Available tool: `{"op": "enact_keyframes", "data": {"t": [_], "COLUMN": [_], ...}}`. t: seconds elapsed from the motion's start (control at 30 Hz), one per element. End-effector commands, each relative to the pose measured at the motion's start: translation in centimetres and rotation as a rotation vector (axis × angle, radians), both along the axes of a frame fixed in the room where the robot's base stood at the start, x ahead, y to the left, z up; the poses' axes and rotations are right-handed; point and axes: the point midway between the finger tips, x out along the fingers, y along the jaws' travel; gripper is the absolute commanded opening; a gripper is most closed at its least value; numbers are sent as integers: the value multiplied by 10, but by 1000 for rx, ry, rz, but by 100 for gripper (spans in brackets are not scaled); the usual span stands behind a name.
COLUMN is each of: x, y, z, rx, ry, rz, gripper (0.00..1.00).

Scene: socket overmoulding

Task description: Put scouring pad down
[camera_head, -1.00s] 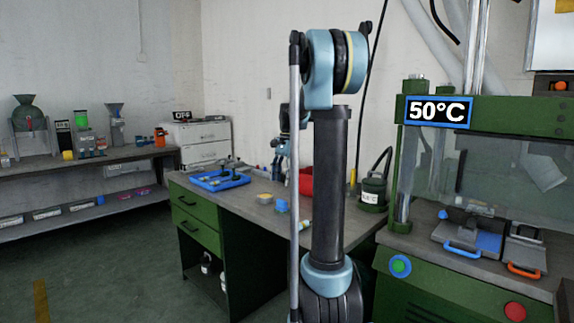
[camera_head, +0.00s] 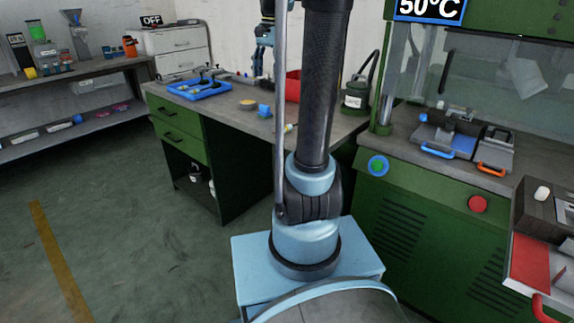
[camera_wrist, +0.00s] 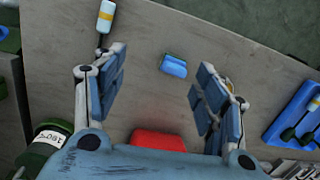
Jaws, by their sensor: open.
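A small blue block (camera_wrist: 173,66) lies on the grey bench, between and beyond my fingertips in the wrist view; it also shows in the head view (camera_head: 264,111). A flat yellowish pad (camera_head: 248,104) lies just left of it in the head view. I cannot tell for certain which of the two is the scouring pad. My gripper (camera_wrist: 161,63) is open and empty above the bench, apart from the block. In the head view my arm partly hides the gripper.
A blue tray (camera_head: 200,93) with tools lies on the bench's left. A red container (camera_head: 293,86) and a green canister (camera_head: 356,98) stand to the right. A white bottle with a yellow band (camera_wrist: 105,17) lies nearby. The green press (camera_head: 400,195) stands at right.

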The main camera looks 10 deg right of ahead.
Motion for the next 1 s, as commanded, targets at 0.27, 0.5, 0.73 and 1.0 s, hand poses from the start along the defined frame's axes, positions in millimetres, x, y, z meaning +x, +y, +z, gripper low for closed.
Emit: {"op": "enact_keyframes", "data": {"t": [0.27,0.5,0.73,1.0], "x": [-84,-151,-209,-266], "y": [7,9,10,9], "z": [-34,-76,-127,-194], "rx": [-28,-59,-95,-143], "ry": [-73,-130,-183,-233], "rz": [210,392,568,767], "gripper": [65,65,65,65]}}
